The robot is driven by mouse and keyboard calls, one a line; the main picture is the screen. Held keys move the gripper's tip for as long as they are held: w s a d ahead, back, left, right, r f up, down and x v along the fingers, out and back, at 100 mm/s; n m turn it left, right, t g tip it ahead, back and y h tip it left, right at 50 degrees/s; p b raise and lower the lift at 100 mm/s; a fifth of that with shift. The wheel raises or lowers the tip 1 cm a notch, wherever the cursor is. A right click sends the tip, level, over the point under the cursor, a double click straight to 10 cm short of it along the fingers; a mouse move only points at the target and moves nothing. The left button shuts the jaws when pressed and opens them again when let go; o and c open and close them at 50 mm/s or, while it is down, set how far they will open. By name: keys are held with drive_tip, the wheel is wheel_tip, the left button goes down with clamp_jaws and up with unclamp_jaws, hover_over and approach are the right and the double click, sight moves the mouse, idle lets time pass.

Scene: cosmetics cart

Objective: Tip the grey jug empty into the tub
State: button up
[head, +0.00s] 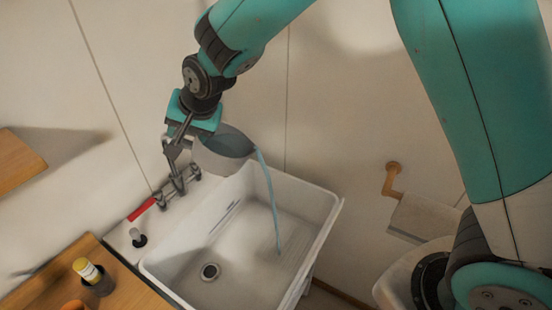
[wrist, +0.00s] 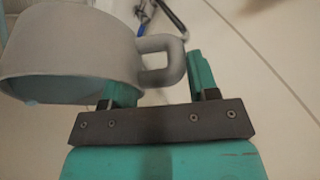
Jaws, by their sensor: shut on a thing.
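The grey jug (head: 221,152) is held tilted above the white tub (head: 318,226) in the head view, its mouth turned to the right. A thin blue stream (head: 271,205) runs from its lip down into the tub. In the wrist view the jug (wrist: 70,50) lies to the left, with its handle (wrist: 172,62) between the fingers of my gripper (wrist: 160,82). My gripper is shut on the handle; in the head view the fingers are largely hidden behind the wrist and jug.
A tap with a red handle (head: 142,209) stands at the tub's back left edge, close below my gripper. A wooden counter (head: 50,290) with a yellow-capped bottle (head: 88,270) is at bottom left. A paper roll (head: 425,218) hangs on the right wall.

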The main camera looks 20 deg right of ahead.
drive_tip(key=shift+d+f+b, duration=0.1)
drive_tip(key=shift+d+b, duration=0.15)
drive_tip(key=shift+b, duration=0.15)
drive_tip(key=shift+s+d+r+y, duration=0.1)
drive_tip(key=shift+d+r+y, duration=0.1)
drive_tip(key=shift+d+y, duration=0.1)
drive_tip(key=shift+s+d+r+m+t+y+b, duration=0.15)
drive_tip(key=shift+d+r+y+b, duration=0.2)
drive_tip(key=shift+d, duration=0.15)
drive_tip(key=shift+s+d+r+m+t+y+b, duration=0.15)
drive_tip(key=shift+d+r+y+b, duration=0.1)
drive_tip(key=shift+d+r+b, duration=0.15)
drive_tip(key=shift+d+r, duration=0.15)
drive_tip(key=shift+d, duration=0.1)
drive_tip(key=shift+s+d+r+t+y+b, duration=0.15)
drive_tip(key=shift+d+r+y+b, duration=0.2)
drive_tip(key=shift+d+r+b, duration=0.1)
drive_tip(key=shift+s+d+r+t+y+b, duration=0.1)
drive_tip(key=shift+d+r+t+y+b, duration=0.05)
drive_tip(key=shift+d+r+y+b, duration=0.25)
idle(0.3)
drive_tip(key=shift+s+d+r+m+t+y+b, duration=0.25)
drive_tip(key=shift+d+r+y+b, duration=0.45)
drive_tip(key=shift+b, duration=0.35)
drive_tip(key=shift+s+d+r+m+t+y+b, duration=0.2)
drive_tip(key=shift+d+r+y+b, duration=0.25)
drive_tip(key=shift+d+y+b, duration=0.45)
drive_tip(key=shift+d+r+t+b, duration=0.15)
drive_tip(key=shift+d+t+b, duration=0.1)
drive_tip(key=shift+b, duration=0.3)
